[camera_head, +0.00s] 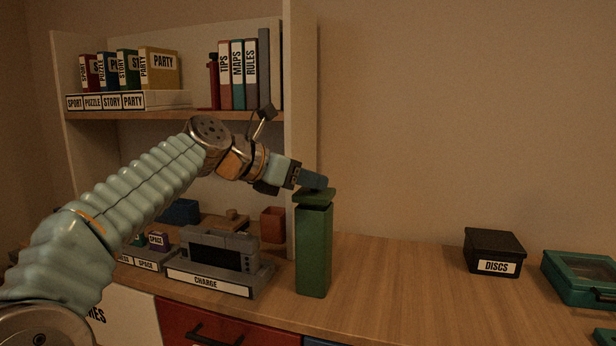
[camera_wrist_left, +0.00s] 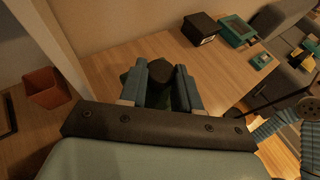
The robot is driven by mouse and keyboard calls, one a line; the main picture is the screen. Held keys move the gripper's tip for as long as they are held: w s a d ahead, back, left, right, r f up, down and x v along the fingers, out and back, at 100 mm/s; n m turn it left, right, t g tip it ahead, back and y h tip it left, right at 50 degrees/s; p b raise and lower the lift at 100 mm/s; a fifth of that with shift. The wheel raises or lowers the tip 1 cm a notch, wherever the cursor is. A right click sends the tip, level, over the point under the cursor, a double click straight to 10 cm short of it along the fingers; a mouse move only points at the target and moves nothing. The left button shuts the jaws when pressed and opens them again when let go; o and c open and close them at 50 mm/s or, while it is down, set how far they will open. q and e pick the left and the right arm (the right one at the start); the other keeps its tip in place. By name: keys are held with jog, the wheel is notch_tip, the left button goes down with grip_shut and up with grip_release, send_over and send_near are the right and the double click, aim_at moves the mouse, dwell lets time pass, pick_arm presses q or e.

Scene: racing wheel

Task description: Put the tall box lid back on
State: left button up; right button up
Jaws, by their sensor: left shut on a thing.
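The tall green box (camera_head: 313,250) stands upright on the wooden counter, just right of the shelf unit. Its green lid (camera_head: 318,194) is at the top of the box in the head view. The lid looks slightly off line with the box; I cannot tell whether it is fully seated. My left gripper (camera_head: 316,182) reaches in from the left and is shut on the lid. In the left wrist view, a dark round knob (camera_wrist_left: 160,72) shows between the fingers of my left gripper (camera_wrist_left: 167,82). The box below is mostly hidden there. My right gripper is not clearly visible.
A grey device in a CHARGE tray (camera_head: 208,285) sits left of the tall box, beside the shelf unit (camera_head: 302,140). A black DISCS box (camera_head: 494,250) and a teal case (camera_head: 582,278) stand at the right. The counter (camera_head: 400,280) between is clear.

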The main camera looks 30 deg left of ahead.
pick_arm(q)
jog(key=shift+f, duration=0.55)
dwell(0.7)
jog(key=o, duration=1.1)
jog(key=shift+s, duration=0.1)
jog(key=v, duration=1.3)
jog(key=shift+s+a, duration=0.2)
jog(key=shift+s, duration=0.05)
